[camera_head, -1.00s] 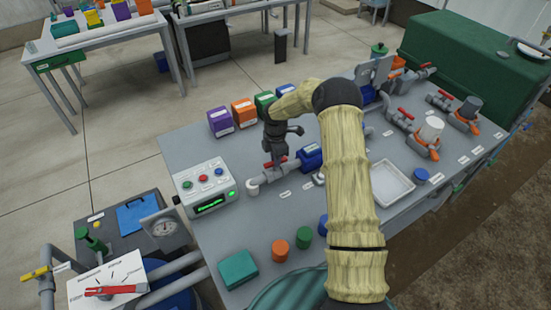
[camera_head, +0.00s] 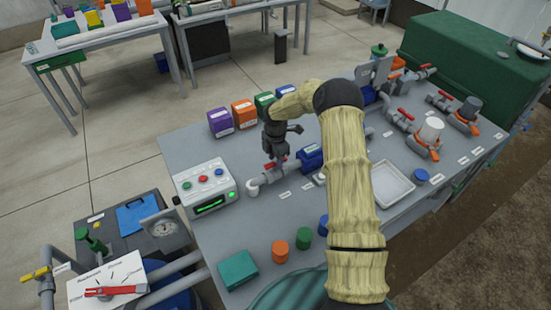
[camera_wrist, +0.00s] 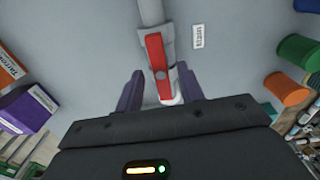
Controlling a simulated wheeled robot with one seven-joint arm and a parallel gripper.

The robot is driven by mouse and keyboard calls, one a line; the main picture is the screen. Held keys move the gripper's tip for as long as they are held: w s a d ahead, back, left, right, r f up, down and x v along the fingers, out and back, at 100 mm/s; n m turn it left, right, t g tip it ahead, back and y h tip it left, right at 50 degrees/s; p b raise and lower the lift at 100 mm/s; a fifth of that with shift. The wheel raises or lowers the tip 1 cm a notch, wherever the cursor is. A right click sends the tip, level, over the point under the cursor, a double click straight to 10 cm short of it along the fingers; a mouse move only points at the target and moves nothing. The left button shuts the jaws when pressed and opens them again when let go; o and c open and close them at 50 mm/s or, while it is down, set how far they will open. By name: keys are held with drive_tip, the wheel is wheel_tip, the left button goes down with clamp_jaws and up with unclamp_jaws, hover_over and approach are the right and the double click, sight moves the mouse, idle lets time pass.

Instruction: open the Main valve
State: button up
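My gripper (camera_head: 277,157) is low over a grey pipe on the workbench. In the wrist view, my gripper (camera_wrist: 160,88) is open, with one purple-grey finger on each side of a red valve handle (camera_wrist: 157,60). The fingers look apart from the handle. The handle lies roughly in line with the pipe (camera_wrist: 152,12). A small label (camera_wrist: 198,36) lies beside it, too small to read surely, so I cannot confirm that this is the Main valve. In the head view, the red handle (camera_head: 270,166) is partly hidden by my gripper.
A control box (camera_head: 207,188) with coloured buttons stands left of the pipe. Purple (camera_head: 220,121) and orange (camera_head: 244,113) boxes stand behind. A white tray (camera_head: 392,184) and several other red-handled valves lie further right.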

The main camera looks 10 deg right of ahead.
sight(275, 162)
wheel_tip(275, 162, up, 17)
drive_tip(key=b, duration=0.3)
drive_tip(key=shift+r, duration=0.2)
idle(0.5)
drive_tip(key=s+m+t, duration=0.2)
drive_tip(key=s+m, duration=2)
drive_tip(key=s, duration=0.8)
drive_tip(key=shift+r+t, duration=0.15)
drive_tip(key=shift+t, duration=0.15)
